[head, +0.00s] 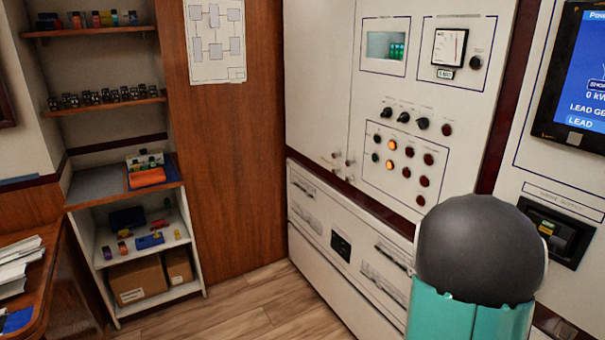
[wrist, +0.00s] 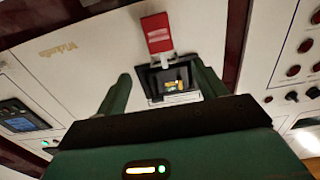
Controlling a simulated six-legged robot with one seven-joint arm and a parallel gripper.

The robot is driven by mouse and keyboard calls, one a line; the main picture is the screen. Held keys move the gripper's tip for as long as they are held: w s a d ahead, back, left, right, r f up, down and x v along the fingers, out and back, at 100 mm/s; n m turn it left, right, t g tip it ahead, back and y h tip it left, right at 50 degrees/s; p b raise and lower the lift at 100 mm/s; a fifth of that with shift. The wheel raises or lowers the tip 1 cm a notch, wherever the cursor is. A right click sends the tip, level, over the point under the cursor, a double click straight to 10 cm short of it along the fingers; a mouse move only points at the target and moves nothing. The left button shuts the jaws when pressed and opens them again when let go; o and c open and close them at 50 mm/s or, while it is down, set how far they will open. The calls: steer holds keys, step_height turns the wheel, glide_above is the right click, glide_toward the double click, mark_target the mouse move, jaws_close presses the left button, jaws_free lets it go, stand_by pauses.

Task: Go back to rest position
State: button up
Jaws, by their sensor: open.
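My gripper (wrist: 160,90) shows in the wrist view with two green fingers spread apart and nothing between them. Past the fingertips is a dark recessed breaker socket (wrist: 172,84) in a white panel, with small yellow and green parts inside. A red flap (wrist: 157,33) stands raised above the recess. In the head view, my arm's dark rounded joint and teal link cover the lower right, and the gripper itself is not visible there. A dark breaker recess (head: 556,233) with a green and yellow part shows just right of my arm.
A white cabinet with knobs and lamps (head: 405,150) stands at the centre right. A screen (head: 575,75) is at the right edge. Shelves (head: 125,190) with small items and boxes stand left, beside a desk with papers (head: 20,265). Wooden floor (head: 235,308) is clear in front.

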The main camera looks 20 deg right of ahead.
steer(key=w+a+r+n+t+y, duration=0.25)
steer(key=w+a+t+y, duration=0.35)
steer(key=w, duration=0.4)
steer(key=w+a+r+n+t+y, duration=0.1)
steer(key=w+a+r+n+y, duration=0.2)
steer(key=a, duration=0.7)
steer(key=w+a+r+n+t+y, duration=0.1)
steer(key=w+a+n+y, duration=0.25)
steer(key=a, duration=0.65)
steer(key=s+a+r+n+g+y, duration=0.2)
steer(key=s+a+n, duration=0.1)
steer(key=s+a, duration=0.4)
steer(key=s+a+r+n+g+y, duration=0.1)
steer(key=s+a+n+g+y, duration=0.2)
steer(key=s+a, duration=0.5)
steer(key=a+n, duration=0.1)
steer(key=a, duration=0.2)
steer(key=shift+r, duration=0.4)
